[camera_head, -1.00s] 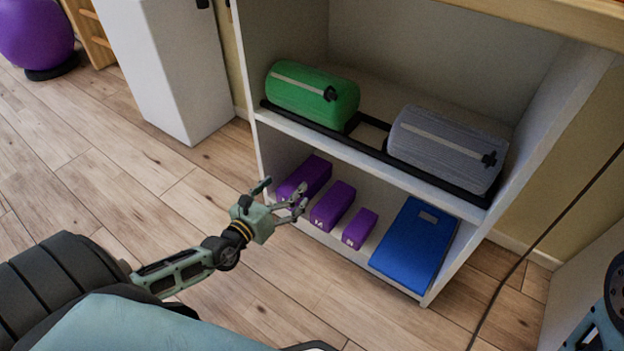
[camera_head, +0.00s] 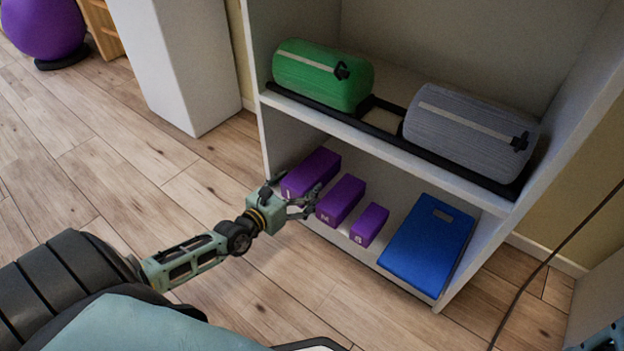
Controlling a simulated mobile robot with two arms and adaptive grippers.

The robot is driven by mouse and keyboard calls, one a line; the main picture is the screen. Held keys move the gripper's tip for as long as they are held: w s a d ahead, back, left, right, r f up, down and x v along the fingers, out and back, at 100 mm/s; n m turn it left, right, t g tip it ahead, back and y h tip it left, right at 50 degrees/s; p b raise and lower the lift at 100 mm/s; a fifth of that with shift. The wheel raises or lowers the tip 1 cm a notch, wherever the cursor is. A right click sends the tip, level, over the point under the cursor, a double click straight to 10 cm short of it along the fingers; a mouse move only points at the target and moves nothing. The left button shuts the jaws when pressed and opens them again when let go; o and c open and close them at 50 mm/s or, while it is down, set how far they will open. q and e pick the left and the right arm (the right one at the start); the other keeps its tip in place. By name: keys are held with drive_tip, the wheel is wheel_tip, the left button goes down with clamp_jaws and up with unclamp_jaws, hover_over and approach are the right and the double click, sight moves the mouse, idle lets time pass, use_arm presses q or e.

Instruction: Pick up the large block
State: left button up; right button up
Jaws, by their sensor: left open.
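The large block (camera_head: 312,170) is the longest of three purple blocks on the lower shelf, at the left end of the row. The letter on its front end is partly hidden by my fingers. My left gripper (camera_head: 300,198) is open at the front end of the large block, with its fingers around or just before that end; I cannot tell whether they touch it. The medium block (camera_head: 341,199), marked M, lies just right of the gripper. The small block (camera_head: 370,224), marked S, lies further right.
A blue board (camera_head: 428,246) with a handle slot lies right of the blocks. A green roll (camera_head: 322,75) and a grey roll (camera_head: 468,127) lie in a black rack on the shelf above. A white cabinet (camera_head: 180,65) stands left. The wooden floor in front is clear.

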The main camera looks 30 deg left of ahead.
sight(307, 178)
use_arm(q)
drive_tip(key=w+b, duration=0.1)
drive_tip(key=w+f+b, duration=0.1)
drive_tip(key=w, duration=0.1)
drive_tip(key=shift+w+a+b, duration=0.1)
drive_tip(key=shift+w+b, duration=0.15)
drive_tip(key=shift+b, duration=0.05)
drive_tip(key=shift+w, duration=0.45)
drive_tip(key=shift+r, duration=0.1)
drive_tip(key=shift+c, duration=0.6)
drive_tip(key=c, duration=1.1)
drive_tip(key=shift+o, duration=0.2)
